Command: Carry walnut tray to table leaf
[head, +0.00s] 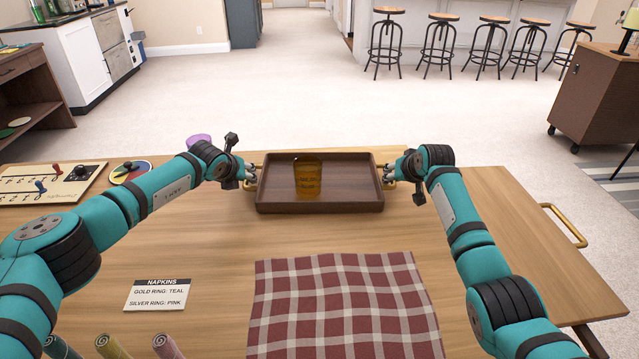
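The walnut tray (282,207) is a dark brown rectangle at the far side of the wooden table, level as far as I can see. An amber cup (308,178) stands upright in it, left of its middle. My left gripper (250,172) is at the brass handle on the tray's left end, and my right gripper (391,173) is at the right-end handle. The fingers are small and overlap the handles, so their closure is unclear. The table leaf (535,255) is the lighter wooden section at the right, past a seam, with a brass handle (563,225); its top is bare.
A red checked cloth (345,310) lies in front of the tray. A napkin card (157,295) and rolled napkins (112,346) are at the near left. A game board (45,183), a coloured disc (130,172) and a purple cup (199,140) are left. Bar stools (432,45) stand far off.

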